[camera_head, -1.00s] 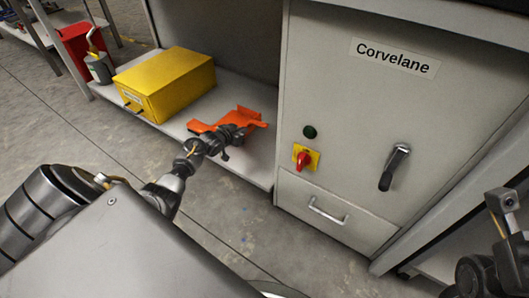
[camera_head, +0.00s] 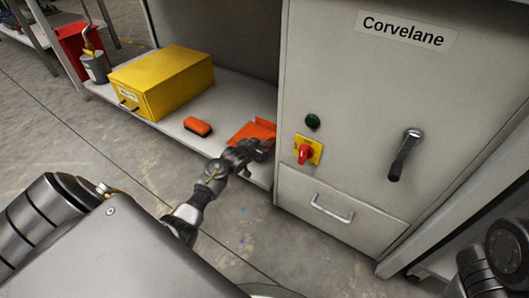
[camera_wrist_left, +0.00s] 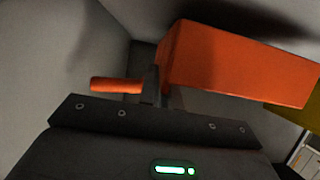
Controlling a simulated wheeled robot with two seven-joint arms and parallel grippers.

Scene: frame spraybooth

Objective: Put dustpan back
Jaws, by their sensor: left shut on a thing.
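The orange dustpan (camera_head: 256,130) is over the right end of the low shelf, close to the grey cabinet's side. My left gripper (camera_head: 262,147) is shut on its handle and partly covers it. In the left wrist view the dustpan's orange pan (camera_wrist_left: 235,62) fills the upper right, and its round handle (camera_wrist_left: 112,85) sticks out left of the fingers (camera_wrist_left: 158,88). I cannot tell whether the dustpan touches the shelf. My right gripper is not seen; only part of my right arm shows at the lower right.
An orange and black brush (camera_head: 198,126) lies on the low shelf (camera_head: 160,134), left of the dustpan. A yellow box (camera_head: 165,82) stands farther left. The grey cabinet (camera_head: 365,95), with a drawer handle, red switch and lever, bounds the shelf on the right.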

